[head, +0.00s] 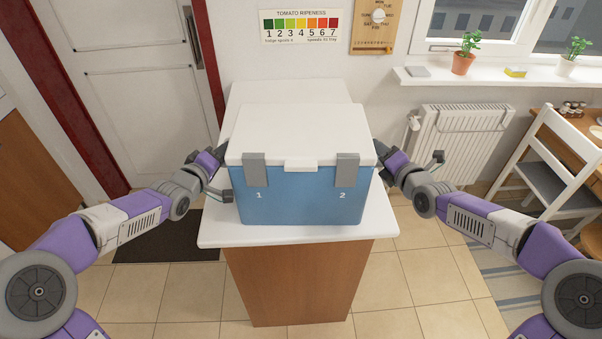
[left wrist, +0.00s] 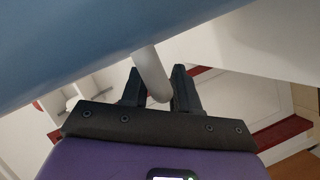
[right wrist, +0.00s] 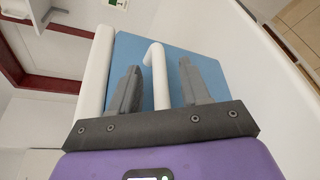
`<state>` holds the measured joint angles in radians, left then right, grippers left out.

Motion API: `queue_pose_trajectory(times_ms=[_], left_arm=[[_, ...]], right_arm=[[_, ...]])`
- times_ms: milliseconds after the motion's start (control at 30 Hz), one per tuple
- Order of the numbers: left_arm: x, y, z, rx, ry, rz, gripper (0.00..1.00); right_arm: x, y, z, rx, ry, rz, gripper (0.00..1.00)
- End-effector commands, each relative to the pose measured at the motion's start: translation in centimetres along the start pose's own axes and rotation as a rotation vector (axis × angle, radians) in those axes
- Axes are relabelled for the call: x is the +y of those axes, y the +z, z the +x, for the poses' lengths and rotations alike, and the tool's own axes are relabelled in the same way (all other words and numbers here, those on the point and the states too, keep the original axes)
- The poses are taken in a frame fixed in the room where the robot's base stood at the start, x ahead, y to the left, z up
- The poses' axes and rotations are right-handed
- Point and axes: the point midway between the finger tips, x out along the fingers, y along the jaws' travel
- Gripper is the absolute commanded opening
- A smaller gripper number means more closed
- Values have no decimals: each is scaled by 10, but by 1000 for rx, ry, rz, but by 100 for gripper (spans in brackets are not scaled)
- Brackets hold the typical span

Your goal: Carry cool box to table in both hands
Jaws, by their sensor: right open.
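The cool box (head: 300,197) is blue with a white lid and two grey latches. It stands upright and closed on the white-topped table (head: 222,232). My left gripper (head: 228,165) is at its left side; in the left wrist view the white handle (left wrist: 148,68) runs between the dark fingers, and I cannot tell whether they press on it. My right gripper (head: 381,165) is at the right side, largely hidden by the box. In the right wrist view its fingers are open around the white handle (right wrist: 158,72), with gaps on both sides.
A radiator (head: 463,143) and a windowsill with plants (head: 464,62) are at the back right. A white chair (head: 560,160) stands by a wooden table at the right edge. A door (head: 150,90) and dark mat (head: 170,240) are on the left. Tiled floor (head: 425,275) is clear beside the white-topped table.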

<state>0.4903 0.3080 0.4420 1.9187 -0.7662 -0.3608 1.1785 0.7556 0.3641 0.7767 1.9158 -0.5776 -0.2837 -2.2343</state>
Motion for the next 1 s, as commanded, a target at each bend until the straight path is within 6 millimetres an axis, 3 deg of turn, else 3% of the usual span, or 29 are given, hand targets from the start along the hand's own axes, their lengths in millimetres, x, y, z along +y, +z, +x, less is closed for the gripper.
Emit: queue_pose_trajectory(times_ms=[67, 233, 367, 1000], left_arm=[[0, 0, 0, 0, 0, 0, 26], [0, 0, 0, 0, 0, 0, 0], [0, 0, 0, 0, 0, 0, 0], [0, 0, 0, 0, 0, 0, 0]], right_arm=[[0, 0, 0, 0, 0, 0, 43], [0, 0, 0, 0, 0, 0, 17], [0, 0, 0, 0, 0, 0, 0], [0, 0, 0, 0, 0, 0, 0]])
